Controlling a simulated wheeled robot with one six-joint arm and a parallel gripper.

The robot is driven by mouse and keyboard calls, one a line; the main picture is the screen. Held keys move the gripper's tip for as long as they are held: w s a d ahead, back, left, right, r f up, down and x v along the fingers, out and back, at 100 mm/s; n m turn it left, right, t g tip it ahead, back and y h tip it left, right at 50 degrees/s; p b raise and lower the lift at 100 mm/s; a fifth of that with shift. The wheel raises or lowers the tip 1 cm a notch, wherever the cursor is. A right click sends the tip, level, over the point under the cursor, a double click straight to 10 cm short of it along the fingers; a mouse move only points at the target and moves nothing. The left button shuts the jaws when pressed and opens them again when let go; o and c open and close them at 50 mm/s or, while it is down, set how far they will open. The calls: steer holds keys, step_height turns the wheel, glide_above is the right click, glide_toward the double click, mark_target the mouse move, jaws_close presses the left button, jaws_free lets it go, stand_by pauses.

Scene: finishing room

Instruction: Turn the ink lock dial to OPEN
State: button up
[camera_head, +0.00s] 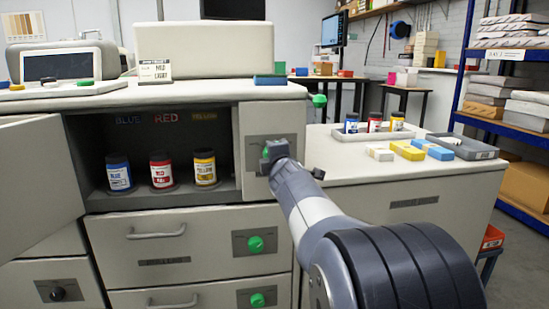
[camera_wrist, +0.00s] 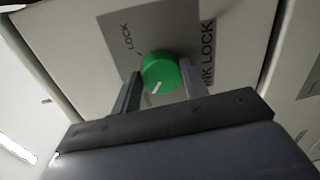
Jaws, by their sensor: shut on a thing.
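The ink lock dial (camera_wrist: 160,70) is a round green knob on a grey plate (camera_wrist: 118,38) on the cabinet front. A little of its green also shows in the head view (camera_head: 265,153). My gripper (camera_wrist: 161,82) has one finger on either side of the dial and is shut on it. The dial's white mark points down and slightly left in the wrist view, away from the word LOCK at upper left. A label below the dial is mostly hidden by my gripper, so I cannot read it. INK LOCK is printed at the right.
An open compartment left of the dial holds a blue jar (camera_head: 119,172), a red jar (camera_head: 162,171) and a yellow jar (camera_head: 205,168). Its door (camera_head: 40,185) stands open at the left. Drawers with green knobs (camera_head: 255,244) are below. A side counter (camera_head: 400,180) stands at the right.

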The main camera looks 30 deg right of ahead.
steer(key=o, duration=1)
steer(key=shift+p+v, duration=0.7)
steer(key=shift+v, duration=4.7)
steer(key=shift+b+x, duration=0.65)
steer(key=shift+x, duration=4.75)
